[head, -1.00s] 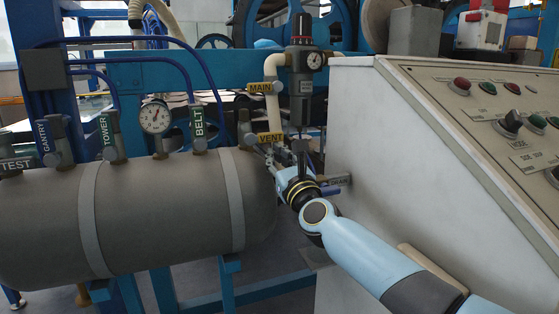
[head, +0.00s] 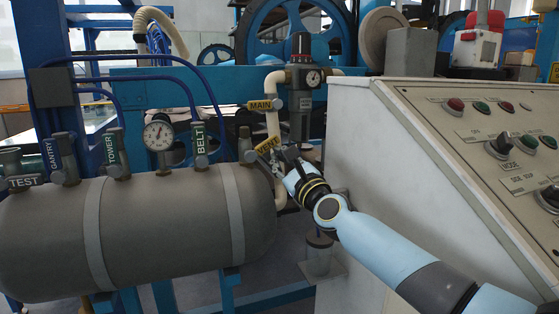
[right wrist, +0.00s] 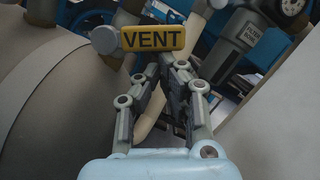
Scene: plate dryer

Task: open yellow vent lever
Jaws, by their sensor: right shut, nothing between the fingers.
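The yellow vent lever (head: 267,145) is on the pipework at the right end of the grey tank, below the yellow MAIN lever (head: 260,105). It is tilted, its right end higher. In the right wrist view the VENT lever (right wrist: 152,38) is just beyond my fingertips. My right gripper (head: 281,160) is at the lever's lower right side, shut and empty. In the right wrist view its fingertips (right wrist: 168,66) come together just under the lever; I cannot tell whether they touch it. My left gripper is not in view.
The grey tank (head: 160,235) fills the left, with TEST, GANTRY, TOWER and BELT valves and a gauge (head: 158,135) on top. A regulator (head: 301,90) stands above my right gripper. The sloped control console (head: 360,130) stands close on the right.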

